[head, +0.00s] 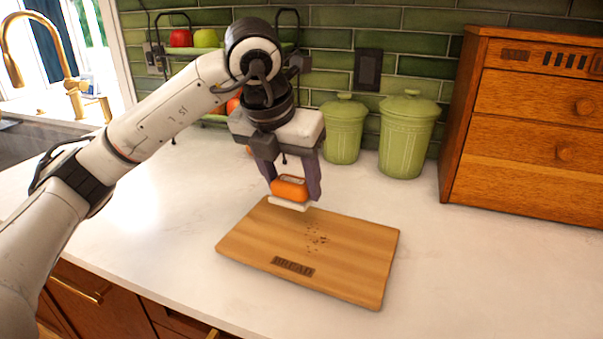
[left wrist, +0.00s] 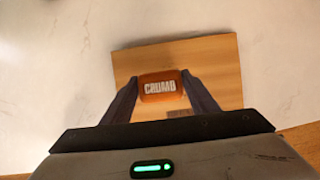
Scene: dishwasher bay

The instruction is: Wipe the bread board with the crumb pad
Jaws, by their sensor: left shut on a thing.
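The bread board (head: 345,255) is a flat wooden board lying on the white counter, with a dark "BREAD" label near its front edge. Dark crumbs (head: 318,240) lie near its middle. My left gripper (head: 291,190) is shut on the orange crumb pad (head: 289,188), which has a pale underside. The pad is over the board's far left part; I cannot tell whether it touches the board. In the left wrist view the pad (left wrist: 163,87) reads "CRUMB" between the two fingers, with the board (left wrist: 205,60) below it. My right gripper is out of view.
Two green lidded canisters (head: 405,135) (head: 343,130) stand behind the board. A wooden drawer cabinet (head: 530,130) is at the back right. A tiered fruit rack (head: 205,40) stands behind my left arm. The counter (head: 470,270) right of the board is clear.

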